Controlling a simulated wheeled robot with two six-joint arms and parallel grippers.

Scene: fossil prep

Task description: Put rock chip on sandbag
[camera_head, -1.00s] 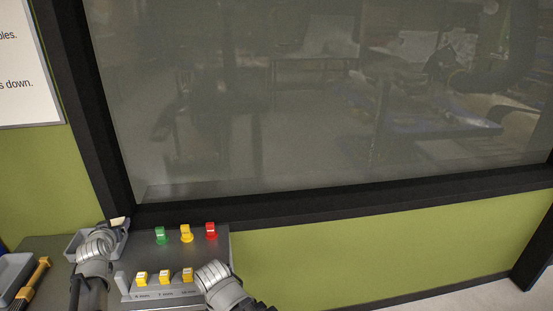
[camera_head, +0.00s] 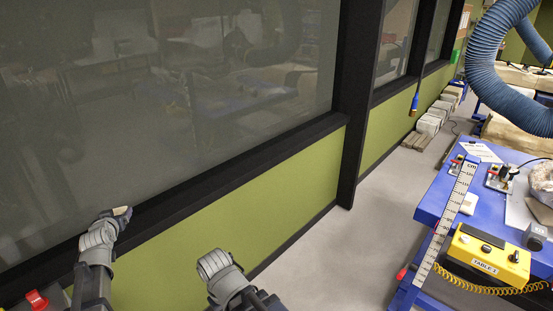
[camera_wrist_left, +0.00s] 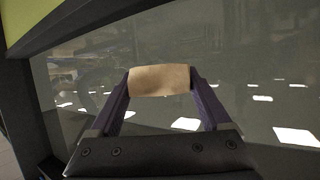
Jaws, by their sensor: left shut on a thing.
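My left gripper (camera_head: 120,214) is raised at the lower left of the head view, in front of the dark window. It is shut on a small tan piece, the rock chip (camera_wrist_left: 160,80), which spans the two fingertips in the left wrist view. I cannot make out a sandbag for certain; a pale rounded thing (camera_head: 542,178) is cut off at the right edge.
A blue table (camera_head: 432,205) stands at the right, with a long white ruler (camera_head: 447,215) and a yellow box (camera_head: 487,257) at its near side. A thick blue hose (camera_head: 485,65) hangs above. Pale blocks (camera_head: 428,124) line the wall. Grey floor (camera_head: 350,250) lies clear between wall and table.

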